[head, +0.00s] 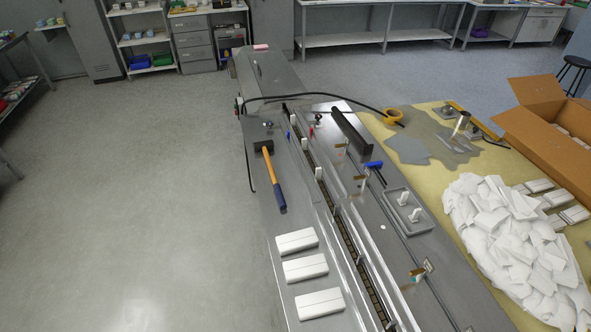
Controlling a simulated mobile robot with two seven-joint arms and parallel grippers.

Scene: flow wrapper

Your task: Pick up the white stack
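Three white stacks lie in a row on the grey metal surface at the lower middle of the head view. The far one (296,240) is nearest the hammer, the middle one (305,267) lies below it, and the near one (320,304) is closest to me. They lie flat and apart from one another. More white stacks (558,200) lie at the right, beside the cardboard box. I cannot tell which stack the task means. Neither of my grippers is in view.
A hammer (268,178) lies beyond the three stacks. A conveyor channel (345,232) runs along their right side. A grey tray (408,211) holds small white pieces. A large white heap (505,240) and an open cardboard box (550,125) are at the right. The floor at left is clear.

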